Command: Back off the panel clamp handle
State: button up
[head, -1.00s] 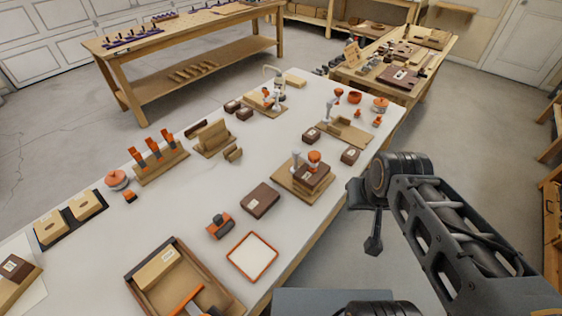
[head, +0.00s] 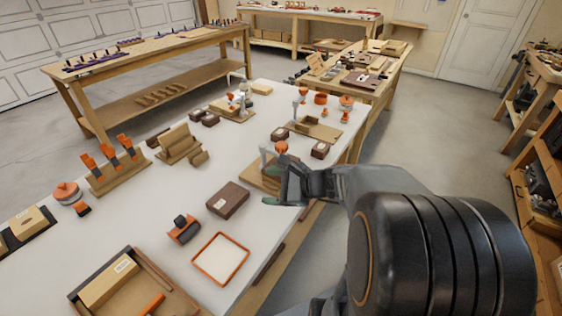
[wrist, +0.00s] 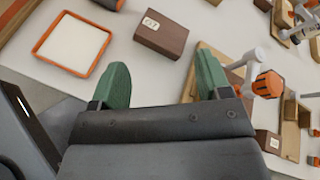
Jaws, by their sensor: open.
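A clamp with a ribbed orange knob handle (head: 281,147) and a pale grey post stands on a wooden base (head: 250,179) near the bench's right edge. My gripper (head: 280,189) is open and empty in front of it and hides part of the clamp. In the wrist view the orange handle (wrist: 268,83) is to the right of the right green fingertip, outside the jaws. The gap between the fingertips (wrist: 163,80) is clear. I cannot tell the gripper's height above the bench.
A dark brown block (head: 228,200) lies left of my gripper; it also shows in the wrist view (wrist: 162,33). An orange-rimmed tray (head: 220,259) and a wooden box (head: 130,290) are nearer. Other fixtures (head: 310,129) stand beyond the clamp. Floor is free right of the bench.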

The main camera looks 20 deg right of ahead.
aim_at(286, 150)
jog(key=w+d+f+m+t+h+b, duration=0.1)
jog(key=w+d+m+t+h+b, duration=0.2)
jog(key=d+m, duration=0.35)
jog(key=w+d+f+m+t+h+b, duration=0.1)
jog(key=d+f+m+t+h, duration=0.1)
jog(key=d+m+t, duration=0.4)
jog(key=shift+g, duration=0.5)
jog(key=x, duration=0.9)
jog(key=d+x, duration=0.1)
jog(key=x, duration=0.3)
jog(key=shift+w+r, duration=0.1)
jog(key=shift+w, duration=0.2)
jog(key=shift+c, duration=0.3)
jog(key=c, duration=0.9)
jog(key=shift+n, duration=0.25)
